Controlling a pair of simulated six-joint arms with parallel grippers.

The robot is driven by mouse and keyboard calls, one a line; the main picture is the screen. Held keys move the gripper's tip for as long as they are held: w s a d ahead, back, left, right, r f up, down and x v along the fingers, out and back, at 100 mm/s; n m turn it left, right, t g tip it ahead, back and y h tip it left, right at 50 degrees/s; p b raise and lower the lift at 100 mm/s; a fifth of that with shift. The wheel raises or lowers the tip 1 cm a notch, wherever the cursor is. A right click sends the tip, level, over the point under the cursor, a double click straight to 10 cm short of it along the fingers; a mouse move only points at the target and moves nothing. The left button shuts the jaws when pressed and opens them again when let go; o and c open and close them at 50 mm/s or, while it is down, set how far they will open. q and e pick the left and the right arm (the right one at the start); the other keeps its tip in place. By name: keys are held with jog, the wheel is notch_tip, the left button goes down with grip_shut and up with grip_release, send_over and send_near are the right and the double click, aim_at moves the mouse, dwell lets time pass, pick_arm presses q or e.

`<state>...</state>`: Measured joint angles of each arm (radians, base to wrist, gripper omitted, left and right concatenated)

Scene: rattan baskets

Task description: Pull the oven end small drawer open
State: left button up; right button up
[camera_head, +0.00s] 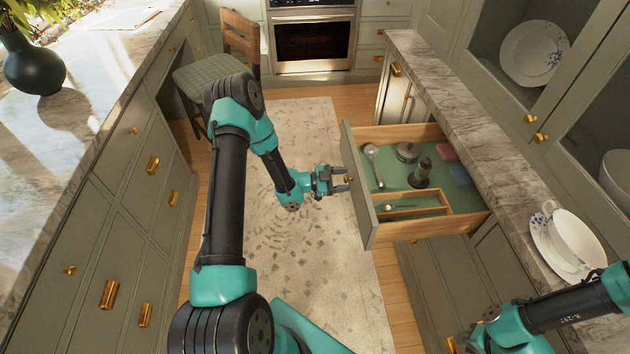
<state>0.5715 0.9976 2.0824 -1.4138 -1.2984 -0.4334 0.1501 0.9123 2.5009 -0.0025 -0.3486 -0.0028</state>
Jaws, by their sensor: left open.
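The small drawer (400,222) in the right-hand counter, on the oven side, stands pulled well out over the floor. Its green-lined inside is visible, with a ladle (373,160), a lidded pot (407,152), a dark grinder-like item (420,173) and a small wooden divider tray (428,203). My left gripper (347,182) is open at the drawer's front, with its fingers by the gold knob (350,179). I cannot tell if they touch it. My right gripper (466,342) is low at the bottom edge, partly cut off, and its jaws are unclear.
The oven (312,40) is at the far end, with a chair (215,75) left of it. The left counter (60,140) carries a dark vase (33,66). A white cup and saucer (565,238) sit on the right counter (465,110). The rug (330,280) between is clear.

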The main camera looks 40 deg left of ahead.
pick_arm(q)
jog(key=v, duration=1.6)
jog(key=shift+s+a, duration=0.15)
jog(key=shift+a, duration=0.05)
jog(key=w+d+f+n+g+y, duration=0.3)
jog(key=d+f+n+y, duration=0.4)
jog(key=d+n, duration=0.3)
jog(key=s+d+n+g+y, duration=0.2)
jog(key=s+d+g, duration=0.6)
jog(key=s, duration=0.8)
jog(key=d+n, duration=0.2)
jog(key=d, duration=0.1)
jog(key=shift+d+f+n+y, duration=0.25)
jog(key=shift+n+y, duration=0.05)
jog(key=shift+y, duration=0.1)
